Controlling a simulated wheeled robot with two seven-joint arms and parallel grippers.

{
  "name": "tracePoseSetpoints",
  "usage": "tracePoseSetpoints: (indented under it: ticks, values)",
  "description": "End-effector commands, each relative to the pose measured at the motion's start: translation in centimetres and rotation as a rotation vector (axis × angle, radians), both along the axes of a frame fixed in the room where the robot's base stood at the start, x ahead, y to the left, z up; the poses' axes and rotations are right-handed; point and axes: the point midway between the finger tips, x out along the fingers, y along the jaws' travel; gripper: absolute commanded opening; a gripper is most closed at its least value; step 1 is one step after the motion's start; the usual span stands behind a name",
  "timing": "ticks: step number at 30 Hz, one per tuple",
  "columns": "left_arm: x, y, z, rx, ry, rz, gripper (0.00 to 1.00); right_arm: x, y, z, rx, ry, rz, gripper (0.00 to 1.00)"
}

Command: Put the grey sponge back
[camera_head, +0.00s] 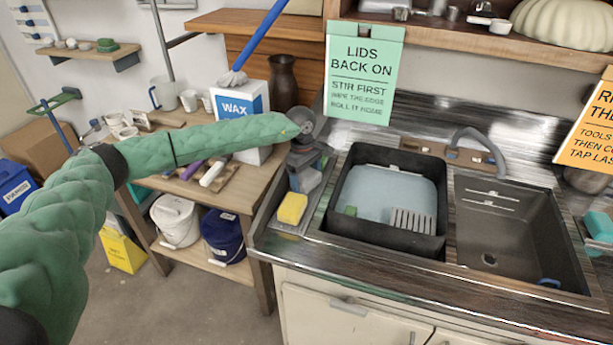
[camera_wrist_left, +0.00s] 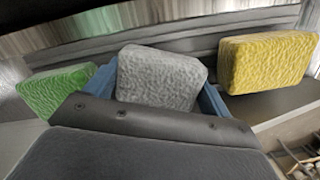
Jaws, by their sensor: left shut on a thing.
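The grey sponge (camera_wrist_left: 160,76) sits between the blue fingers of my left gripper (camera_head: 307,179), which is shut on it. In the wrist view a green sponge (camera_wrist_left: 54,91) is to its left and a yellow sponge (camera_wrist_left: 267,62) to its right, with a gap before the yellow one. The gripper points down over a narrow grey tray (camera_head: 317,208) beside the sink. The yellow sponge also shows in the head view (camera_head: 292,208), just in front of the gripper. I cannot tell whether the grey sponge touches the tray floor. My right gripper is not in view.
A black basin of bluish water (camera_head: 385,190) stands right of the tray, with an empty sink (camera_head: 505,235) beyond. A green sign (camera_head: 363,75) hangs behind. A wooden table with a wax box (camera_head: 241,101) and a dark vase (camera_head: 283,82) is to the left.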

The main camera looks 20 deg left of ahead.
Motion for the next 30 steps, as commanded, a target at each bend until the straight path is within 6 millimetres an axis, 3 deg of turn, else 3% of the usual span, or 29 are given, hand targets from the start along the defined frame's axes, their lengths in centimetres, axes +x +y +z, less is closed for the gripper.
tracePoseSetpoints:
  ticks: [12, 13, 15, 28, 30]
  values:
    - [0.0, 0.0, -0.3, 0.0, 0.0, 0.0, 0.54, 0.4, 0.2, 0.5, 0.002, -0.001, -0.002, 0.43]
    - [0.0, 0.0, -0.2, 0.0, -0.001, 0.0, 0.88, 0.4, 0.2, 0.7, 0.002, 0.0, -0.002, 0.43]
    - [0.0, 0.0, -0.2, 0.0, 0.0, 0.0, 1.0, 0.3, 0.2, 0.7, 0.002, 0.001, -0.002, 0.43]
    - [0.0, 0.0, 0.2, 0.0, 0.0, 0.0, 1.0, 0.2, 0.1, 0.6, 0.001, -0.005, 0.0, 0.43]
    - [0.1, 0.0, 0.4, -0.001, -0.002, 0.0, 1.0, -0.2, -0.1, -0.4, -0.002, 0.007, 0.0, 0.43]
